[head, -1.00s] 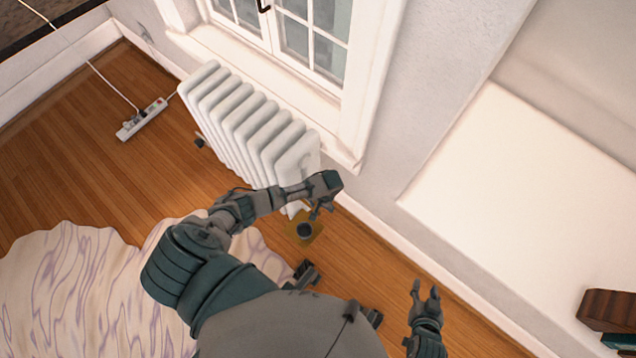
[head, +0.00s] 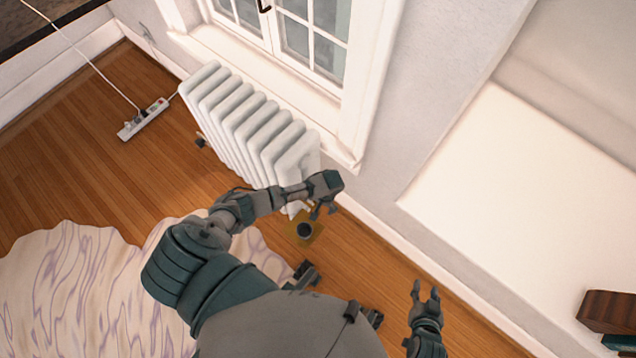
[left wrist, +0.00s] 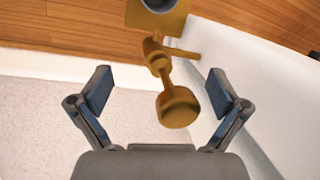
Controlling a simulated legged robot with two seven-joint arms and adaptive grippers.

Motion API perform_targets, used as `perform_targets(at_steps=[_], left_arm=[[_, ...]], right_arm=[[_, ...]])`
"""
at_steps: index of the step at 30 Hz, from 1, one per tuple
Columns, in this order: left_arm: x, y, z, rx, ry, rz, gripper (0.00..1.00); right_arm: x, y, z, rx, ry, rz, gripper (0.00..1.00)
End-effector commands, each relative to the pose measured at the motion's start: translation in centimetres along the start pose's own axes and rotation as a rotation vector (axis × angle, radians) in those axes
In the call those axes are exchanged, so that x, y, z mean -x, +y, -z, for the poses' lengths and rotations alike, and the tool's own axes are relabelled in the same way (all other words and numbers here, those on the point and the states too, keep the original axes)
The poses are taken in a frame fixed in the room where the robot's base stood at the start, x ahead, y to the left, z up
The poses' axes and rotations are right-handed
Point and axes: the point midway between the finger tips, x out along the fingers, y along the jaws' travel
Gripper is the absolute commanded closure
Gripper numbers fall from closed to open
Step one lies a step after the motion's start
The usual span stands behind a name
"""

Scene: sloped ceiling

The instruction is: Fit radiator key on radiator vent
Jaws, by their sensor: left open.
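The white radiator (head: 245,125) stands under the window in the head view; its near end is partly hidden by my left arm. In the left wrist view its pale side seems to rise on the right (left wrist: 255,85). A brass-coloured piece (left wrist: 178,106) with a round end, a stem and a side lever shows between the fingers of my left gripper (left wrist: 160,92). The fingers are open, with a gap on each side of it. I cannot tell whether it is the key or the vent. In the head view my left gripper (head: 322,210) is beside the radiator's near end. My right gripper (head: 426,290) is open and empty.
An ochre square plate (head: 316,222) with a dark round thing (head: 304,231) lies on the floor below my left gripper. A power strip (head: 143,119) lies at the left, a pale rug (head: 70,290) at the lower left. A white ledge (head: 520,200) fills the right.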

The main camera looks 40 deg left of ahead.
Motion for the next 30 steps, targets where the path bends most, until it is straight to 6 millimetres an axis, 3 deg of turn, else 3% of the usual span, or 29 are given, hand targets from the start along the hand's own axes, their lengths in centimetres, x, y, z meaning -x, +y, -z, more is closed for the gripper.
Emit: perform_targets(at_steps=[16, 21, 30], left_arm=[[10.1, -0.1, 0.1, 0.000, 0.002, -0.003, 0.01], [11.4, -0.1, 0.1, 0.000, -0.001, -0.002, 0.01], [11.4, 0.1, -0.2, -0.006, 0.002, -0.012, 0.01]], right_arm=[[0.0, 0.0, 0.0, 0.000, 0.000, -0.001, 0.60], [0.0, 0.0, 0.0, 0.000, 0.000, -0.001, 0.60], [-0.2, 0.0, -0.3, 0.001, -0.011, -0.002, 0.60]])
